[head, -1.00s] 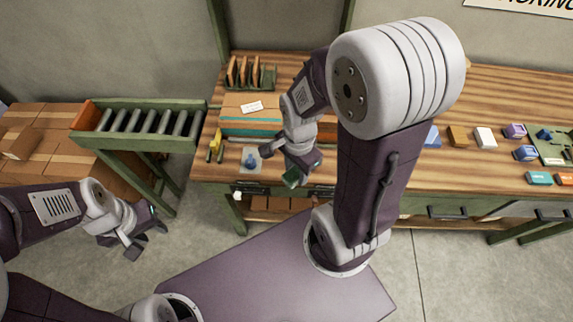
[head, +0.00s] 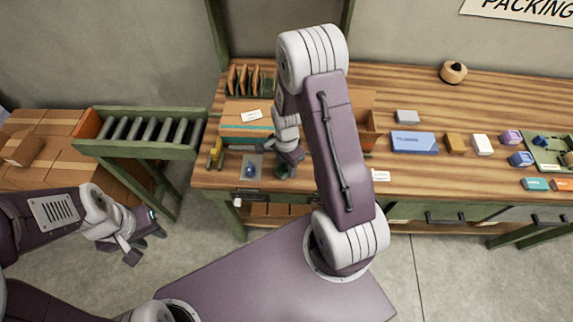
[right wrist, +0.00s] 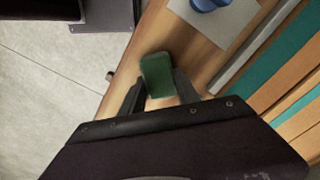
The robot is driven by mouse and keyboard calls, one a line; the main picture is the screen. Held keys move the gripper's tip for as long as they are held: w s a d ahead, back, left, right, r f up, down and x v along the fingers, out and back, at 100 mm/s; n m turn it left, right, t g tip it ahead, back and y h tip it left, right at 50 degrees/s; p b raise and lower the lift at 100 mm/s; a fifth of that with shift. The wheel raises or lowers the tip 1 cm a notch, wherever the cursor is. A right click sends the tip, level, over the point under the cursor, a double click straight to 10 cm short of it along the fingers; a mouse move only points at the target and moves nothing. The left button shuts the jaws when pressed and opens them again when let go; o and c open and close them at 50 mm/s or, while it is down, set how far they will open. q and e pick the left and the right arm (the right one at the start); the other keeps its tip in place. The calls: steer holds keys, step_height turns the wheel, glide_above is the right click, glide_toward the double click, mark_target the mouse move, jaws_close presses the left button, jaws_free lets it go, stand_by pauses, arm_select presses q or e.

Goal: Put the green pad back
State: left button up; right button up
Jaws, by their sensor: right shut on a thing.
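The green pad (right wrist: 157,76) is between the fingertips of my right gripper (right wrist: 160,88) in the right wrist view, and the gripper is shut on it. In the head view my right gripper (head: 285,168) is over the bench's front edge area, just right of a grey mat (head: 245,160) with a blue-topped stamp (head: 251,170) on it. The green pad is small and mostly hidden there. I cannot tell whether the pad touches the wood. My left gripper (head: 147,244) is empty, its fingers apart, off the bench at the left.
A cardboard box with a teal band (head: 240,133) stands behind the mat. A yellow tool (head: 215,152) lies left of it. A roller conveyor (head: 150,128) stands at the far left. A blue box (head: 413,142) and several small boxes lie on the right. Bare wood shows right of my arm.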

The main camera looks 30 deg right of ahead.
mark_target(287, 167)
steer(key=shift+s, duration=0.1)
steer(key=shift+s+f, duration=0.1)
steer(key=o, duration=1)
steer(key=shift+o, duration=0.9)
step_height(287, 167, up, 12)
steer(key=r, duration=0.1)
steer(key=s+a+n+t, duration=0.1)
steer(key=s+a+n, duration=0.4)
steer(key=n, duration=1)
steer(key=s, duration=0.3)
steer(key=shift+s+a, duration=0.15)
steer(key=shift+a, duration=0.15)
steer(key=shift+f, duration=0.1)
